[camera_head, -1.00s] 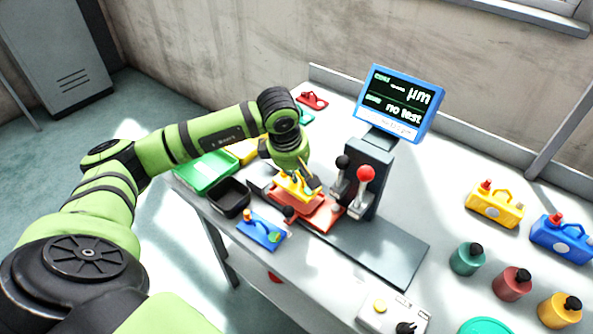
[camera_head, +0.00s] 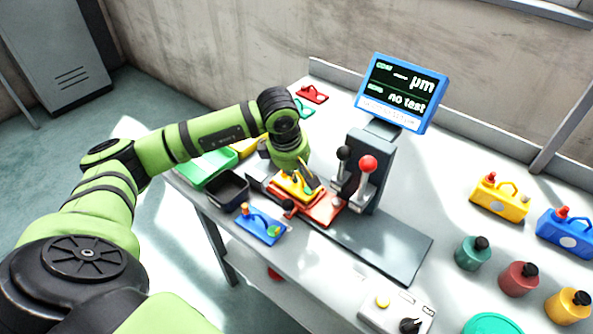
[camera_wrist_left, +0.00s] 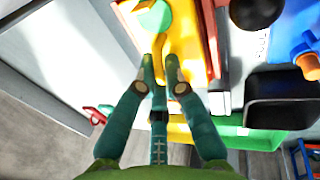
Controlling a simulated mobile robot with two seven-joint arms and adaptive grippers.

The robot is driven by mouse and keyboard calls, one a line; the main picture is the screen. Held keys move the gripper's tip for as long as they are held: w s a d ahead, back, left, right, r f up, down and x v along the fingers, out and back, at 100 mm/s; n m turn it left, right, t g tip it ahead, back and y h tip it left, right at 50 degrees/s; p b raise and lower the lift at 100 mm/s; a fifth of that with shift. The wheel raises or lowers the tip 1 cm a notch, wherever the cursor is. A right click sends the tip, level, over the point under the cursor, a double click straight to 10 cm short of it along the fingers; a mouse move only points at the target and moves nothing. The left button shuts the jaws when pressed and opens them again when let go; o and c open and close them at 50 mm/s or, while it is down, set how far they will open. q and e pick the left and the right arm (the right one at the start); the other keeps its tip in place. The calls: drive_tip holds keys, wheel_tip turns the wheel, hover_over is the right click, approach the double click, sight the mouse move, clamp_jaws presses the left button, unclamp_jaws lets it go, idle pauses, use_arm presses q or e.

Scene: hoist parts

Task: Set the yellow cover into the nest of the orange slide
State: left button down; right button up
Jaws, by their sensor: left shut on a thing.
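The yellow cover (camera_head: 290,187) is in my left gripper (camera_head: 306,178), directly over or on the orange slide (camera_head: 322,212). The gripper points down and is shut on the cover. In the left wrist view, the gripper (camera_wrist_left: 158,75) has its fingers at the yellow cover (camera_wrist_left: 190,30), with the orange slide (camera_wrist_left: 211,35) along the cover's right side. The nest is hidden under the cover and gripper, so I cannot tell whether the cover is seated. My right gripper is out of view.
A gauge stand (camera_head: 370,150) with black and red knobs stands close right of the slide, under a blue-framed display (camera_head: 402,92). A blue cover (camera_head: 261,226) lies in front. A black bin (camera_head: 228,190) and green tray (camera_head: 203,170) are at left. Bottles stand far right.

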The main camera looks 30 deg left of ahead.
use_arm(q)
drive_tip(key=shift+f+b, duration=0.3)
drive_tip(key=c, duration=0.9)
unclamp_jaws()
drive_tip(key=shift+o, duration=0.2)
drive_tip(key=shift+r+p, duration=2.4)
drive_tip(key=shift+r, duration=2.2)
drive_tip(key=shift+f, duration=0.1)
